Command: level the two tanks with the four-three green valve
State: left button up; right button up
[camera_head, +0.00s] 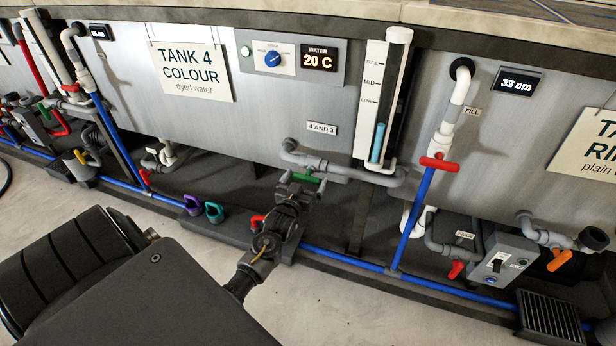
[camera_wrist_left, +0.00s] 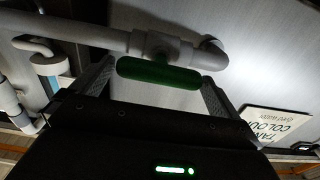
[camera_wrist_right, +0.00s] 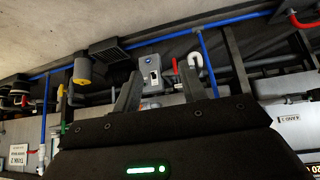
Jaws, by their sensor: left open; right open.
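The green valve handle (camera_head: 308,178) sits on the grey pipe (camera_head: 340,172) below the "4 AND 3" label (camera_head: 322,128). My left gripper (camera_head: 300,187) is open at the handle. In the left wrist view the green handle (camera_wrist_left: 158,72) lies across between the fingertips (camera_wrist_left: 157,82), roughly along the pipe; contact cannot be told. Tank 4 (camera_head: 130,60) holds dyed water. The clear sight tube (camera_head: 380,135) shows blue liquid below the "LOW" mark. The tank on the right has a display (camera_head: 517,83) reading 33 cm. My right gripper (camera_wrist_right: 158,92) is open and empty, away from the green valve.
A red-handled fill valve (camera_head: 439,163) and a blue pipe (camera_head: 412,220) stand to the right. A switch box (camera_head: 500,262) and an orange handle (camera_head: 559,260) lie farther right. Purple (camera_head: 193,205) and teal (camera_head: 214,212) rings sit left of my gripper. Floor in front is clear.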

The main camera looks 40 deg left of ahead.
aim_at(306, 182)
pick_arm(q)
jog(key=shift+x, duration=1.55)
pick_arm(e)
jog(key=shift+w+a+r+t+y, duration=0.3)
jog(key=shift+w+a+r+t, duration=0.35)
jog(key=shift+w+a+t, duration=0.2)
jog(key=shift+d, duration=0.1)
